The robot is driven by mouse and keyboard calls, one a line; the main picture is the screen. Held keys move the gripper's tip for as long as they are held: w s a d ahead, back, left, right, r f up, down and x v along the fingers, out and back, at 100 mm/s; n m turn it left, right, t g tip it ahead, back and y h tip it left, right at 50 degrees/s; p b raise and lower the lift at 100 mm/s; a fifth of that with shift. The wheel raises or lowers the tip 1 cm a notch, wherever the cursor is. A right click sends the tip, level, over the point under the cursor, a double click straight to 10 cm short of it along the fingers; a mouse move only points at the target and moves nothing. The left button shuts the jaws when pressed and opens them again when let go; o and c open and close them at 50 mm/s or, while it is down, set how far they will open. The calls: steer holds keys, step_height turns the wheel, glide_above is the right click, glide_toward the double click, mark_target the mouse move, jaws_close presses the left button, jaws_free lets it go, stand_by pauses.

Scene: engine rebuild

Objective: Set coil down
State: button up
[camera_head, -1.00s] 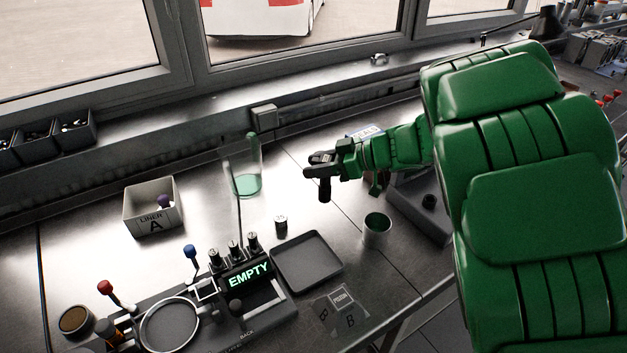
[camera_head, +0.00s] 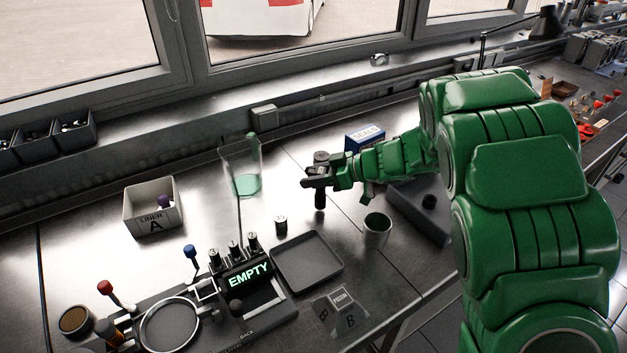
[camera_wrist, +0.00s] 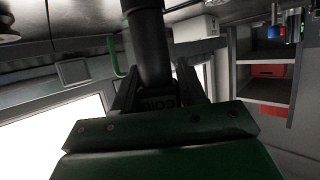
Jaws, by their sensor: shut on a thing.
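My gripper (camera_head: 311,183) is shut on the coil (camera_head: 320,199), a dark cylinder with a wider dark top. The coil is upright between the fingers, with its lower end near the bench; I cannot tell whether it touches. In the wrist view the coil (camera_wrist: 149,45) stands as a dark cylinder between the jaws, with partly legible lettering near its base.
A green-lined cup (camera_head: 377,230), a grey tray (camera_head: 306,262) and a small numbered cylinder (camera_head: 281,224) are nearby. The liner A box (camera_head: 150,207) stands further left. A blue-and-white box (camera_head: 365,138) stands behind my wrist.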

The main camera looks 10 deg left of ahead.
steer(key=shift+f, duration=0.65)
steer(key=shift+f, duration=0.15)
steer(key=o, duration=1.1)
steer(key=shift+v, duration=6.05)
